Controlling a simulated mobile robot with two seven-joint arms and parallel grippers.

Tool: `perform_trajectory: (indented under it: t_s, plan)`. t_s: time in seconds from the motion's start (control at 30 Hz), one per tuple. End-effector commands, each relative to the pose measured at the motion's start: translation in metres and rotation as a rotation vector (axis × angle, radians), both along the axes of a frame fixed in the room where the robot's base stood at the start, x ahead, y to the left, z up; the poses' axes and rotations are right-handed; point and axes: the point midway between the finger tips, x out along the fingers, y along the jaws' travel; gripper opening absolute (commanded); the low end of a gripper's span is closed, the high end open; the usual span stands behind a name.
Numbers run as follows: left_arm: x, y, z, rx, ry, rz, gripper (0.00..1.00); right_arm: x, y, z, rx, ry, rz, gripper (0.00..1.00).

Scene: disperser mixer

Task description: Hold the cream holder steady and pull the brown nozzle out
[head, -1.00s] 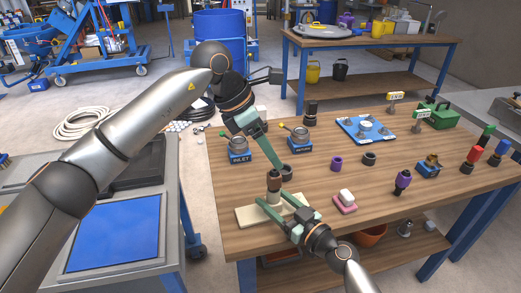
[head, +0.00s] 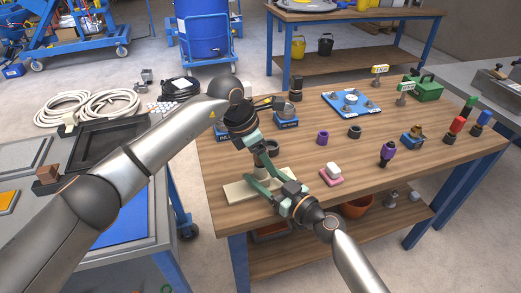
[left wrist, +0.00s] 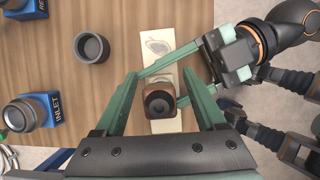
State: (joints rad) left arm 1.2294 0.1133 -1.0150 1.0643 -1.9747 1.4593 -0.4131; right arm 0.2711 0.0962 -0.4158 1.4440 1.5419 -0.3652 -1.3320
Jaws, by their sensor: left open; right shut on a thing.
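The brown nozzle (left wrist: 158,98) has a dark round top and stands in the cream holder (head: 241,191), whose flat base rests on the wooden table. The base also shows in the left wrist view (left wrist: 153,42). My left gripper (left wrist: 160,78) is above the holder, its green fingers apart on either side of the nozzle, with gaps visible. In the head view the nozzle is mostly hidden by my left gripper (head: 258,160). My right gripper (head: 262,182) comes from the lower right and is shut on the cream holder's upright part, below the nozzle.
A dark grey cup (left wrist: 91,47) stands beside the base. The blue INLET block (left wrist: 33,113) is left of it.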

Motion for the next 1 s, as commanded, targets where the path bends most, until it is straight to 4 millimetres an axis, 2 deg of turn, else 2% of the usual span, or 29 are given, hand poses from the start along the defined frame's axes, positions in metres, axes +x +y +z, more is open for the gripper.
perform_trajectory:
  t_s: [0.3,0.9,1.0]
  plan:
    - [0.0004,-0.0009,-0.0026,-0.001,0.000,0.000,0.72,-0.0001,-0.0001,-0.0007,-0.001,0.001,0.000,0.10]
    - [0.0003,-0.0007,-0.0022,-0.001,0.001,0.001,0.05,-0.0001,-0.0002,-0.0007,-0.001,0.001,0.000,0.10]
    - [0.0002,-0.0009,-0.0021,-0.001,0.001,0.001,0.00,-0.0001,-0.0002,-0.0007,-0.001,0.001,0.000,0.10]
